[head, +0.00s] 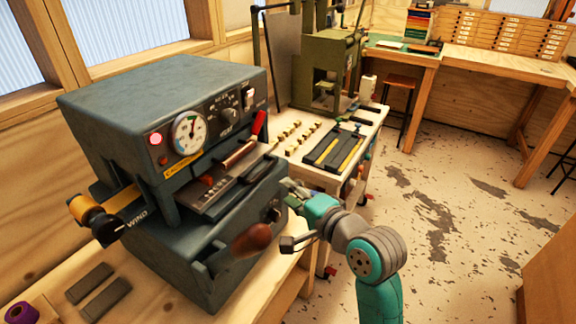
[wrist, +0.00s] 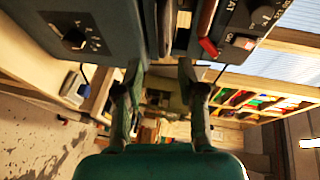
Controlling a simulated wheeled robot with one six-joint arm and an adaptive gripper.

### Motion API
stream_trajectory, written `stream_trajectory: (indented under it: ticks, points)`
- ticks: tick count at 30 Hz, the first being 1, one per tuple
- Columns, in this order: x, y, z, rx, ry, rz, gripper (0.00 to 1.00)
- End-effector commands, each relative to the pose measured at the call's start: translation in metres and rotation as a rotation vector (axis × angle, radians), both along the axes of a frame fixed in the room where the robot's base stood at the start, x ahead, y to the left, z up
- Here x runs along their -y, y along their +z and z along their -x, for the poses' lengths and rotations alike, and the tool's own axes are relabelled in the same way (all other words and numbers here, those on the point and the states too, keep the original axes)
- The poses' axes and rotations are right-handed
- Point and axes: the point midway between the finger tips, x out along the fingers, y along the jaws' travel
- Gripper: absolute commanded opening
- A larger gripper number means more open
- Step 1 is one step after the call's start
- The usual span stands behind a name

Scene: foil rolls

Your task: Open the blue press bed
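The blue-grey press (head: 165,110) stands on a wooden bench at left, with a dial gauge (head: 188,133) and a lit red lamp on its front. Its bed (head: 215,195), a dark plate with raised type, shows in the slot between the upper head and lower body. My gripper (head: 292,193) is at the press's right front corner, close to the lower body. In the wrist view the two fingertips (wrist: 161,72) are spread, with a gap between them. The press (wrist: 80,35) fills the top of that view. I cannot tell whether a finger touches it.
A brown-knobbed handle (head: 252,238) sticks out from the press front. A yellow-banded roll marked WIND (head: 95,212) is at its left. A cart (head: 330,180) with small brass pieces and a green press (head: 325,65) stand behind. The floor at right is open.

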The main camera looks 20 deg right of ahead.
Motion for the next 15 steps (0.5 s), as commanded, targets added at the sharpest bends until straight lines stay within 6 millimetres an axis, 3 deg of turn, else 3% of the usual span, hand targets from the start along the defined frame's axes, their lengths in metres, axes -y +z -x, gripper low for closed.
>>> stream_trajectory:
  ticks: [7,15]
  points:
    - [-0.004,-0.001,-0.018,-0.003,0.003,-0.005,0.39]
    - [-0.015,-0.010,-0.064,-0.002,0.003,-0.004,0.39]
